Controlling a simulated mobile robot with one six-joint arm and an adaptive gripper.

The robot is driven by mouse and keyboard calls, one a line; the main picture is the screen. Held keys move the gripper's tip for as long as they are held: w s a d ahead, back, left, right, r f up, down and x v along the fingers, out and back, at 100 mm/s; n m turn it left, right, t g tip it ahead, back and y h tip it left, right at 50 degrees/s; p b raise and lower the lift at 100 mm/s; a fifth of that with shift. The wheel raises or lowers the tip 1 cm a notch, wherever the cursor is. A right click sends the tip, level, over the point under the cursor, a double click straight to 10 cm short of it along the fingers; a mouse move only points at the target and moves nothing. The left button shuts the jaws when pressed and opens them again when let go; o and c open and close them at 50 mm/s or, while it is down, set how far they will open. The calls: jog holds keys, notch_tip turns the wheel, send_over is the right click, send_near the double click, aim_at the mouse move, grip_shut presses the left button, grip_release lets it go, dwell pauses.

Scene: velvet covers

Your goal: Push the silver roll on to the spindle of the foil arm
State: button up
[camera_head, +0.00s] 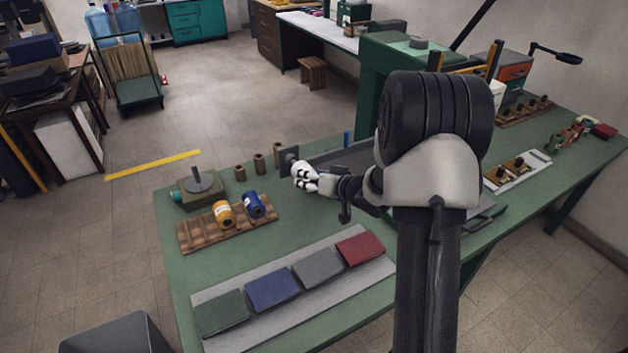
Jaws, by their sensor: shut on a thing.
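The fingers partly cover the roll. A dark upright plate (287,158) stands just beyond and left of the roll, close to it. It looks like part of the foil arm. No spindle can be made out there, and I cannot tell whether roll and plate touch.
A wooden rack (196,233) holds a gold roll (223,214) and a blue roll (253,205). Several brown cylinders (259,163) stand behind. A grey post on a base (198,181) is at left. Coloured covers (272,287) lie on a pale board in front. A green press (375,75) rises behind my arm.

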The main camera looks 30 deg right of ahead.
jog(key=shift+w+f+p, duration=0.15)
jog(key=shift+w+p, duration=0.25)
jog(key=shift+w, duration=1.6)
jog(key=o, duration=1.3)
jog(key=shift+a, duration=0.1)
